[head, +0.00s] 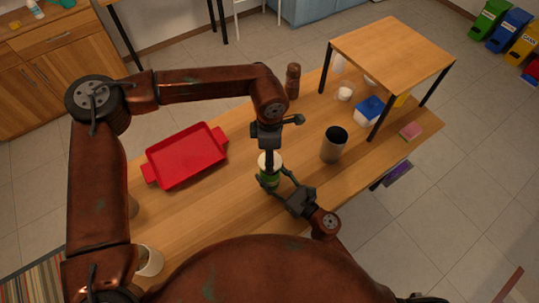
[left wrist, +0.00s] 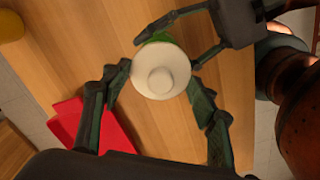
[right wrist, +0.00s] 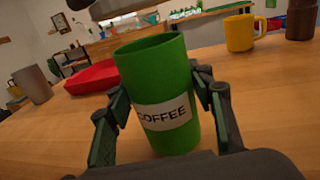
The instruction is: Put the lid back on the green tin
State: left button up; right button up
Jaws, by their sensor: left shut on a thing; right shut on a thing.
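The green tin (right wrist: 160,95) with a white COFFEE label stands upright on the table, its top open in the right wrist view. My right gripper (head: 278,184) is shut around its sides, with a finger on each side in the right wrist view. The cream lid (left wrist: 160,70), round with a knob, is between the fingers of my left gripper (left wrist: 160,85), which is shut on it. In the head view the lid (head: 269,158) appears over or very near the tin (head: 269,181).
A red tray (head: 187,155) lies to the left. A dark grey canister (head: 334,146) stands to the right, and a brown mill (head: 293,80) at the back. A small wooden shelf (head: 393,46) shelters a blue box (head: 369,111). A white cup (head: 150,261) is near the front left.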

pick_arm(q)
jog(key=shift+f, duration=0.9)
jog(key=shift+f, duration=0.65)
jog(key=o, duration=1)
jog(key=shift+o, duration=0.2)
notch_tip(320, 180, up, 12)
jog(key=shift+r, duration=0.1)
pick_arm(e)
jog(key=o, duration=1.8)
jog(key=shift+c, duration=0.2)
